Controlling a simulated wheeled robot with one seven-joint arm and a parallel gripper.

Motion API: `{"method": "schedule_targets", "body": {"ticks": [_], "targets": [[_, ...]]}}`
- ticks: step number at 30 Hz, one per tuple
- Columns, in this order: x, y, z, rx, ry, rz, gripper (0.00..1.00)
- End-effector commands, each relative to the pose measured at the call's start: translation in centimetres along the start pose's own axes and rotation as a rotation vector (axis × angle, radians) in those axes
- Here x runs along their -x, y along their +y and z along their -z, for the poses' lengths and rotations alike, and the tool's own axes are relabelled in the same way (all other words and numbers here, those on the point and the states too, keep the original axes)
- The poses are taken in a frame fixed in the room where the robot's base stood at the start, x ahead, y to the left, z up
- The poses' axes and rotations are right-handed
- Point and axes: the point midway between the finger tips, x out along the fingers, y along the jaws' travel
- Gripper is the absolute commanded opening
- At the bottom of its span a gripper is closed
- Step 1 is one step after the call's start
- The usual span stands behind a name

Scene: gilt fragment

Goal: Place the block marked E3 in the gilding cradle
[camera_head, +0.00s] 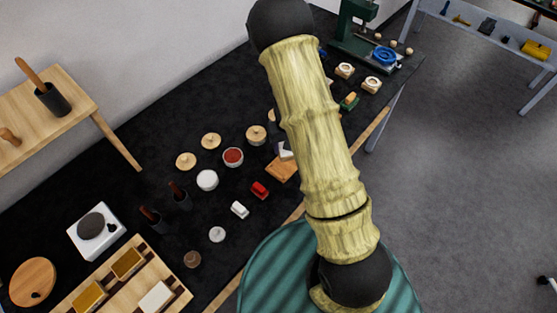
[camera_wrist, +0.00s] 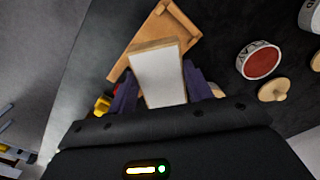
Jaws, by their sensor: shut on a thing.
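My gripper (camera_wrist: 159,78) is shut on a block (camera_wrist: 158,78) with a blank white face and a wooden edge, held between two dark purple fingers. No E3 mark can be read on it. A flat wooden piece with a raised edge, which looks like the gilding cradle (camera_wrist: 152,30), lies just beyond and partly behind the block in the wrist view. In the head view the cradle (camera_head: 281,171) is on the black bench, partly covered by my arm. The pale block (camera_head: 285,154) shows at its upper end. Whether the block touches the cradle cannot be told.
A pot of red stuff (camera_head: 233,157), a white pot (camera_head: 207,180) and wooden lids (camera_head: 211,141) stand left of the cradle. A red item (camera_head: 260,190) and a white item (camera_head: 239,210) lie nearer. A compartmented wooden tray (camera_head: 116,290) is at lower left.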

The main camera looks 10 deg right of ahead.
Motion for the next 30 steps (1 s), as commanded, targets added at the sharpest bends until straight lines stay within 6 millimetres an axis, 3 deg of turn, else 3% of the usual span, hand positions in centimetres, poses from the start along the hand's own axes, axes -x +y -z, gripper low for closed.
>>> {"method": "schedule_targets", "body": {"ticks": [14, 30], "targets": [[0.3, -0.3, 0.0, -0.058, 0.001, 0.0, 0.23], [3.1, -0.4, -0.7, -0.828, 0.0, -0.001, 0.23]]}}
